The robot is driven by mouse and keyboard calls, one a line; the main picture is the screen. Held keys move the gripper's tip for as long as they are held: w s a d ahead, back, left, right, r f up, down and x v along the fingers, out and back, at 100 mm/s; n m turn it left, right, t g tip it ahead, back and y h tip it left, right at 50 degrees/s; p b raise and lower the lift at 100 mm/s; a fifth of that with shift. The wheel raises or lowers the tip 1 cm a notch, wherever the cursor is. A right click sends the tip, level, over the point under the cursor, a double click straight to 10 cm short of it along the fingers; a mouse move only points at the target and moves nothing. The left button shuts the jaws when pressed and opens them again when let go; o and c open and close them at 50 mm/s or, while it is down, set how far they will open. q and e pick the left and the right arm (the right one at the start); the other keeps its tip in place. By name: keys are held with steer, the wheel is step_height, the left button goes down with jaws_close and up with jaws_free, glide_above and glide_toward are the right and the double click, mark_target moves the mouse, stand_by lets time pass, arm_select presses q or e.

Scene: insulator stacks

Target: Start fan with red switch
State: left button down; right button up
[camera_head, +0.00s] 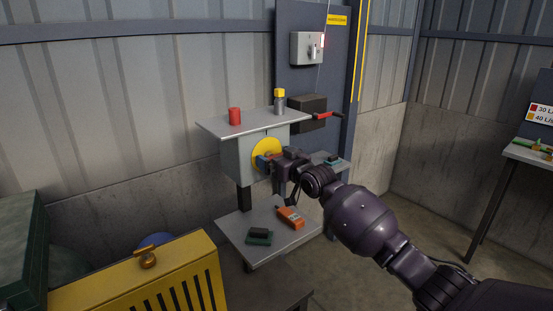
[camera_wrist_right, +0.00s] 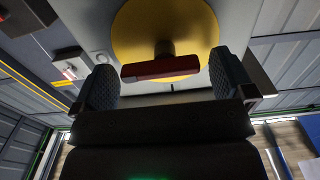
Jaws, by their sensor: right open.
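The red switch is a short red bar (camera_wrist_right: 160,68) on a round yellow plate (camera_head: 266,150). The plate is on the front of a grey box (camera_head: 236,160) under a shelf. My right gripper (camera_head: 270,161) is at the plate and mostly covers the switch in the head view. In the right wrist view the right gripper (camera_wrist_right: 163,76) is open, with one finger at each end of the red bar. Gaps show between the bar and the fingers, so it is not gripped. I cannot make out a fan. My left gripper is not in view.
On the shelf (camera_head: 215,126) stand a red cylinder (camera_head: 235,116) and a yellow-topped one (camera_head: 279,101). A dark box with a red lever (camera_head: 328,115) is to the right. An orange device (camera_head: 290,217) lies on the lower shelf. A yellow slotted cabinet (camera_head: 120,278) stands front left.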

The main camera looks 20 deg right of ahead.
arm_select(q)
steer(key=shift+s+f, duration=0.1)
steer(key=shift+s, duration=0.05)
arm_select(e)
steer(key=c, duration=0.9)
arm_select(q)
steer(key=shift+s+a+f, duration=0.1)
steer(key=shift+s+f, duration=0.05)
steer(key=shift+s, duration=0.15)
